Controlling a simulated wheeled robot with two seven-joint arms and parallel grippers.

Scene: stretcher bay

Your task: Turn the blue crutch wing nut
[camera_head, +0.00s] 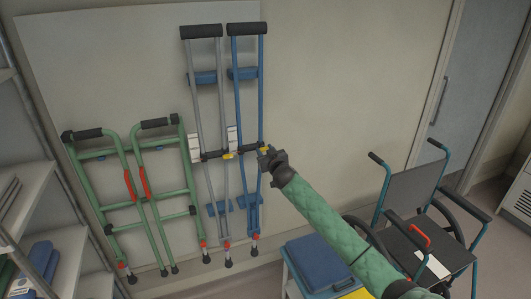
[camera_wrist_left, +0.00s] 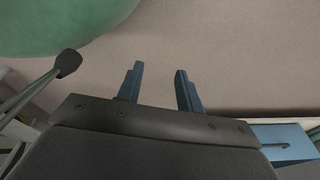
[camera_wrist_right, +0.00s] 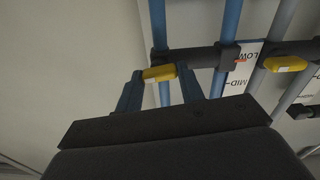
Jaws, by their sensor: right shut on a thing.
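The blue crutch (camera_head: 238,95) stands upright against the wall board beside a grey crutch (camera_head: 196,100). Its yellow wing nut (camera_wrist_right: 160,73) sits at the end of a dark crossbar, between my right fingers in the right wrist view. My right gripper (camera_head: 266,153) reaches the crutch's right side and is shut on this nut, hiding part of it in the head view. The grey crutch has its own yellow nut (camera_wrist_right: 285,64). My left gripper (camera_wrist_left: 159,70) is open and empty in the left wrist view; it is outside the head view.
A white label (camera_wrist_right: 236,80) reading LOW and MID is beside the blue crutch's crossbar. A green walking frame (camera_head: 155,200) stands left of the crutches. A wheelchair (camera_head: 420,230) and a blue-topped cart (camera_head: 318,262) are at right. Shelving (camera_head: 30,195) lines the left.

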